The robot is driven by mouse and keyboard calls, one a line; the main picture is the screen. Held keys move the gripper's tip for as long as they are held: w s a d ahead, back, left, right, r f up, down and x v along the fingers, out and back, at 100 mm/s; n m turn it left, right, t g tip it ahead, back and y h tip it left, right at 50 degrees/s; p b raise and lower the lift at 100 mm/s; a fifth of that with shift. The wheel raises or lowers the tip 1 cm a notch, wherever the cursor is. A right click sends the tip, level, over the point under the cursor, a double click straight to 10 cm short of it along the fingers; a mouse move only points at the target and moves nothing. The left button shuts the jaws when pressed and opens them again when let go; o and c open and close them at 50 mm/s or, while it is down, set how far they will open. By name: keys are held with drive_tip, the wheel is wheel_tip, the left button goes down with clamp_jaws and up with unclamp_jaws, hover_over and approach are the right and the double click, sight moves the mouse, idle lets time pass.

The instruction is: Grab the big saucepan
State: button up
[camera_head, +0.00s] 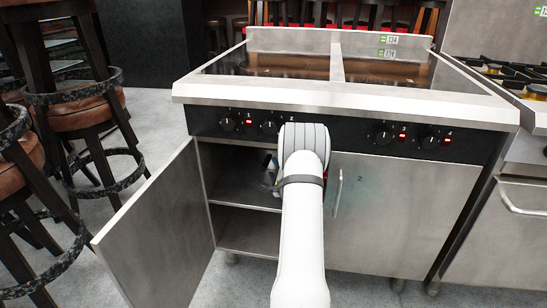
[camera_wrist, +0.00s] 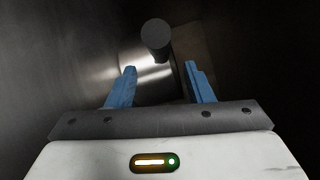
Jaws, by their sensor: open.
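In the wrist view, a dark round-ended bar (camera_wrist: 155,36), which looks like the saucepan's handle end-on, stands just beyond my fingertips. A shiny metal surface (camera_wrist: 150,72) shows behind and below it; I cannot tell whether it is the pan's side or the cabinet. My gripper (camera_wrist: 160,67) is open, its two blue fingers apart with nothing between them. The bar lies slightly left of the middle of the gap. In the head view my arm reaches into the open cabinet and hides most of the inside; the saucepan cannot be made out there.
The cabinet's left door (camera_head: 155,232) is swung open; the right door (camera_head: 395,210) is shut. A shelf (camera_head: 245,192) divides the inside. The cooker top (camera_head: 340,98) and knob panel (camera_head: 345,133) are above my arm. Bar stools (camera_head: 75,100) stand left, another cooker (camera_head: 520,190) right.

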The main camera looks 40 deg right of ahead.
drive_tip(key=x, duration=0.1)
drive_tip(key=b+x, duration=0.1)
drive_tip(key=x, duration=0.2)
drive_tip(key=shift+w+a+r+b, duration=0.1)
drive_tip(key=shift+w+a+b, duration=0.1)
drive_tip(key=shift+w+b, duration=0.1)
drive_tip(key=shift+c, duration=0.2)
clamp_jaws()
idle(0.9)
drive_tip(key=shift+r, duration=0.2)
